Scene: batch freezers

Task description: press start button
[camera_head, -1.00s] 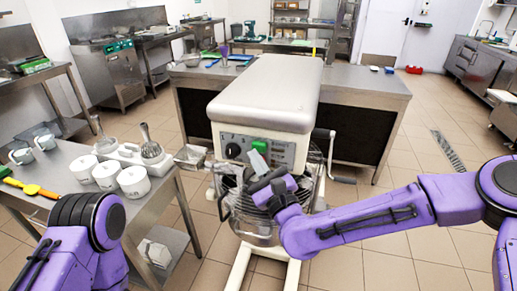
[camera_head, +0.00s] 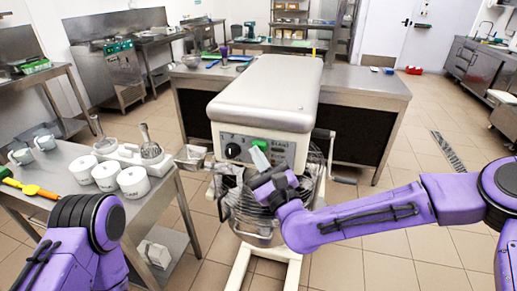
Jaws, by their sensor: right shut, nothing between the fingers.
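A large cream mixer (camera_head: 265,95) stands in the middle with a control panel on its front. A green start button (camera_head: 260,143) is on the panel, right of a black dial (camera_head: 233,150). My right gripper (camera_head: 259,158) is in front of the panel, just below the green button, its fingers shut and empty. I cannot tell whether the fingertips touch the button. My left arm (camera_head: 85,235) shows at the lower left; its gripper is out of view.
A steel table (camera_head: 172,203) at the left holds several white canisters (camera_head: 132,181). A wire bowl guard (camera_head: 245,205) is below the panel. A steel counter (camera_head: 365,85) stands behind the mixer.

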